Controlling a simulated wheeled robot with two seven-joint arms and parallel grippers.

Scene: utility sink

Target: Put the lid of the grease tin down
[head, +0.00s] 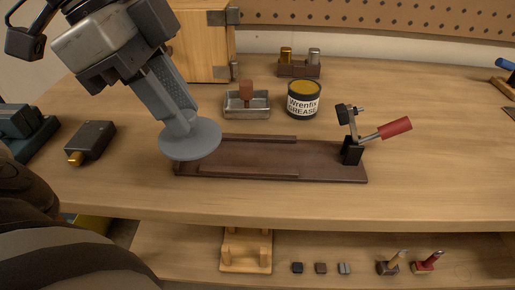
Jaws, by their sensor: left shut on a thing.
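The grease tin (303,99) stands upright on the workbench, right of centre at the back, with a white label reading "GREASE". It is uncovered and its yellow-brown contents show. My left gripper (183,124) comes in from the upper left and is shut on the grey round lid (190,142). The lid is held slightly tilted in front of the left end of a dark brown board. It is left of the tin and apart from it; its exact height above the bench cannot be told. My right gripper is not in view.
The brown board (330,163) carries a red-handled toggle clamp (352,150) at its right end. A metal tray (246,111) with a brown-red piece stands left of the tin. A dark box (90,142) lies at left. The bench's right side (440,170) is clear.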

